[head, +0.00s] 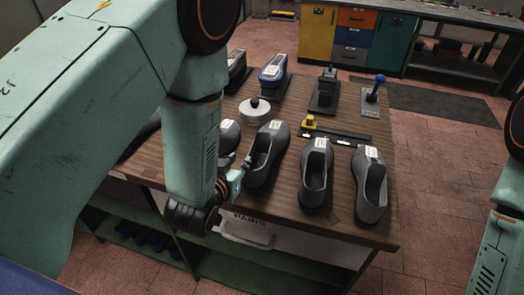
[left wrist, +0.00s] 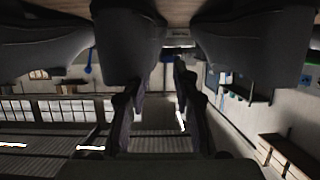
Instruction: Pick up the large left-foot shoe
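A further shoe (head: 229,136) is partly behind my left arm. I cannot tell which is the large left-foot one. In the left wrist view, my left gripper (left wrist: 157,78) has its fingers apart with nothing held, and dark shoes (left wrist: 130,42) hang across the top. My right gripper is out of view.
On the table (head: 345,232) behind the shoes are a measuring slide with a yellow block (head: 309,121), a round pale weight (head: 254,112), a blue-knobbed lever (head: 374,90) and a blue device (head: 273,72). A tray marked PAIRS (head: 246,233) is at the front edge. Cabinets (head: 357,38) stand behind.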

